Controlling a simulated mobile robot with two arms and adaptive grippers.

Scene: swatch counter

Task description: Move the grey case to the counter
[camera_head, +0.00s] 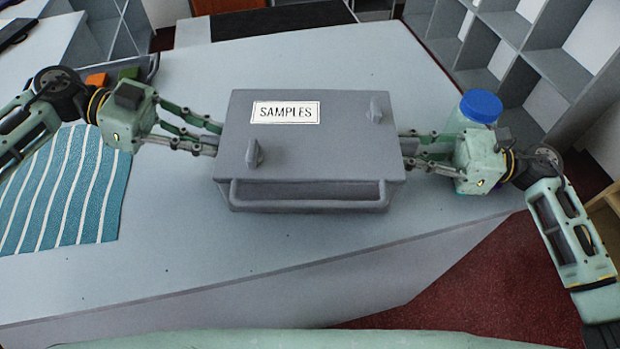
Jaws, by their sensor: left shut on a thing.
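The grey case (320,150) has a white SAMPLES label, two latches and a front handle bar. It is level, over the grey counter (330,240) in the middle of the head view; I cannot tell whether it rests on it or hangs just above. My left gripper (212,138) is shut on the case at its left side. My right gripper (407,149) is at the case's right side, its fingertips partly hidden by the case, so its closure is unclear.
A blue-lidded jar (481,108) stands right behind my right gripper. A teal striped cloth (85,190) lies at the left. Orange (97,79) and green (128,73) items sit behind my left gripper. Grey shelving (530,40) stands at the back right. The counter in front of the case is clear.

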